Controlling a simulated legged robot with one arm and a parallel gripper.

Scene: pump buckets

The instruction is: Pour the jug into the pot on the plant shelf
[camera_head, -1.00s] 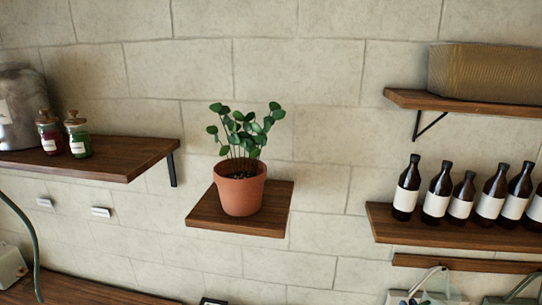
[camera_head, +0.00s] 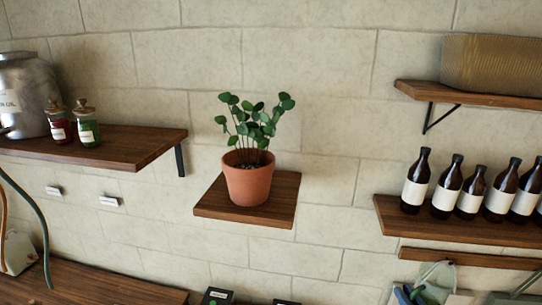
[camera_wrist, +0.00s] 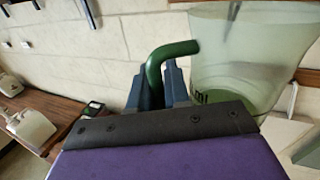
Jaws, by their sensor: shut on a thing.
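The pot (camera_head: 248,184) is terracotta and holds a leafy green plant (camera_head: 252,122). It stands upright on the small brown plant shelf (camera_head: 222,207) on the wall, in the middle of the head view. In the wrist view my gripper (camera_wrist: 159,82) is shut on the green handle of the jug (camera_wrist: 232,50). The jug is translucent and pale green, with a greener patch low down. Its top is cut off by the frame edge.
A left shelf (camera_head: 130,150) holds a metal can (camera_head: 28,98) and two small jars (camera_head: 86,125). At right, a shelf (camera_head: 470,226) carries several brown bottles (camera_head: 446,188); above it sits a ribbed box (camera_head: 492,65). A wooden counter (camera_head: 90,285) lies below. Wall around the pot is bare.

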